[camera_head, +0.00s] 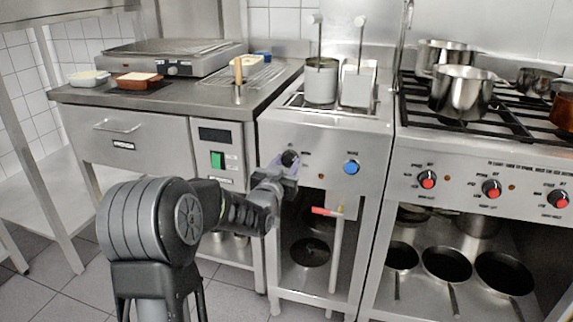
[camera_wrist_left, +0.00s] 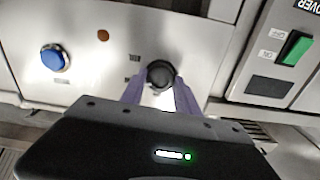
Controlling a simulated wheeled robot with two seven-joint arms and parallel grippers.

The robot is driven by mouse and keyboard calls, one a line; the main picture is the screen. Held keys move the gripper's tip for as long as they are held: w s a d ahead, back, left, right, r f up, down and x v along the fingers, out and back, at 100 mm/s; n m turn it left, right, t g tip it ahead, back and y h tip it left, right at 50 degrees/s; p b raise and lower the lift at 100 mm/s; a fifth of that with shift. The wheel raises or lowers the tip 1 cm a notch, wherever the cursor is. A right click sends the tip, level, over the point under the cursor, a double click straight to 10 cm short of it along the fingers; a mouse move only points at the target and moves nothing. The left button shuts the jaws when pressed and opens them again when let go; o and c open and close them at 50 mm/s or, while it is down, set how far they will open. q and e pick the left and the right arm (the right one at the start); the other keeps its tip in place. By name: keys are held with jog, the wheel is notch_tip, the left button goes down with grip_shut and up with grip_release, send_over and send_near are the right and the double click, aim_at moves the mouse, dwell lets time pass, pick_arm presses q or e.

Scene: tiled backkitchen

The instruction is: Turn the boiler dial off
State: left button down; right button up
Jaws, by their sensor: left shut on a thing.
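The boiler (camera_head: 325,140) is a steel unit with two baskets in its top. Its front panel carries a black dial (camera_head: 289,158) at the left and a blue dial (camera_head: 351,167) at the right. My left gripper (camera_head: 283,164) reaches in from the left and is shut on the black dial. In the left wrist view, the black dial (camera_wrist_left: 160,73) sits between the two purple fingers of my left gripper (camera_wrist_left: 160,86). The blue dial (camera_wrist_left: 54,58) stands apart from the fingers there. The dial's pointer mark is not readable. My right gripper is not in view.
A stove (camera_head: 480,160) with red knobs and pots stands to the right. A counter (camera_head: 190,97) with a grill (camera_head: 170,58) is at the left. A green switch (camera_head: 217,160) sits left of the boiler. A red-handled valve (camera_head: 322,211) sticks out below the panel.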

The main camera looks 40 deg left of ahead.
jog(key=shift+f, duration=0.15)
pick_arm(q)
jog(key=shift+f+n+b, duration=0.15)
jog(key=shift+n+b, duration=0.55)
jog(key=shift+b, duration=0.45)
jog(key=n+b, duration=0.8)
jog(key=b, duration=0.2)
jog(key=shift+a+f, duration=0.1)
jog(key=shift+f, duration=0.05)
jog(key=shift+r+n+b, duration=0.2)
jog(key=shift+n+b, duration=1.1)
jog(key=shift+b, duration=0.05)
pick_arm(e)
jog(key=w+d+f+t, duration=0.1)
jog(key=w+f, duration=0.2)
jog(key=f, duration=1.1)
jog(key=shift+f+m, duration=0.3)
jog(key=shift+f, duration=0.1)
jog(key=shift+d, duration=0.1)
pick_arm(q)
jog(key=c, duration=0.9)
grip_release()
